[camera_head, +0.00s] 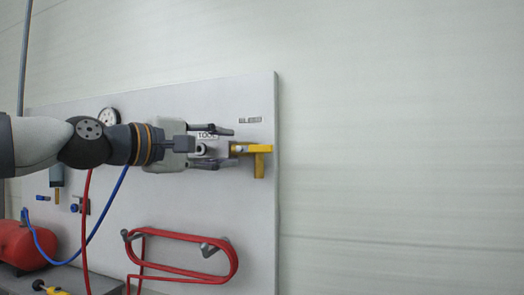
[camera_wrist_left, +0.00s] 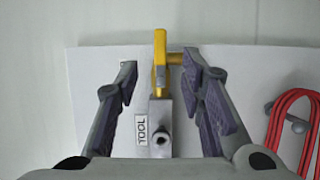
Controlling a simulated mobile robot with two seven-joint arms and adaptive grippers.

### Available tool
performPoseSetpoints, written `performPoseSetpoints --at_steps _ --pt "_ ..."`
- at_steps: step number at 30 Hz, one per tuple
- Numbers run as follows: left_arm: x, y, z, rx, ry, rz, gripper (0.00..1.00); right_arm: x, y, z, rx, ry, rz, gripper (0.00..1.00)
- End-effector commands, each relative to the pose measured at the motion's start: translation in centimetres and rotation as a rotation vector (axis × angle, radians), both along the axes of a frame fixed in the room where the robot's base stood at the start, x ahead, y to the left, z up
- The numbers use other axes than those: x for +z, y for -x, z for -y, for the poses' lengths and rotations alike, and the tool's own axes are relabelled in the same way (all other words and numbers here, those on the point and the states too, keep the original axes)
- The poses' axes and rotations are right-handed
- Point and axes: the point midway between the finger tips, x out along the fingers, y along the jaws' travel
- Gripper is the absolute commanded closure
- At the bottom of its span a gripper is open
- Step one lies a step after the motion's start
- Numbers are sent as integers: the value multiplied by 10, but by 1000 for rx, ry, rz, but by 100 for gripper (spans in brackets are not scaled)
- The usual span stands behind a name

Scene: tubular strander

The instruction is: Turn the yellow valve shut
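The yellow valve (camera_head: 257,150) is on the right edge of the grey panel, under a small label. Its yellow part runs sideways, with a short arm pointing down. My left gripper (camera_head: 222,148) reaches in from the left and is open, one finger above and one below the grey valve body (camera_head: 206,149). In the left wrist view the yellow valve (camera_wrist_left: 160,62) and grey body (camera_wrist_left: 159,115) lie between the spread fingers of the left gripper (camera_wrist_left: 160,78), with gaps on both sides. My right gripper is not in view.
A coiled red hose (camera_head: 180,236) hangs on the panel (camera_head: 160,205) below the gripper. A gauge (camera_head: 109,117) is behind my arm. A red tank (camera_head: 20,245) and blue hose (camera_head: 105,205) are at left. The wall right of the panel is bare.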

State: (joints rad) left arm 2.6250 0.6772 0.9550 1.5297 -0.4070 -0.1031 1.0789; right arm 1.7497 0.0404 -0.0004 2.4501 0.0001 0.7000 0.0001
Motion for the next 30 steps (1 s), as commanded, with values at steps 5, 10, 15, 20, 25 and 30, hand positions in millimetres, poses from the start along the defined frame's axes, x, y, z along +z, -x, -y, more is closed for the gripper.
performPoseSetpoints --at_steps 5,10,15,20,25,30 --pt "0 -19 14 1 2 -2 64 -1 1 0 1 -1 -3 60" --pt "-1 -54 45 1 3 -3 64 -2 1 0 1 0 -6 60" --pt "-2 -80 67 1 4 -2 64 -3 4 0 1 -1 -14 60" --pt "-2 -91 76 1 3 -3 64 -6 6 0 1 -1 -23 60" --pt "1 -92 77 2 3 1 64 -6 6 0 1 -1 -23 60" --pt "1 -92 77 2 3 2 76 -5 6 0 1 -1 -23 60"
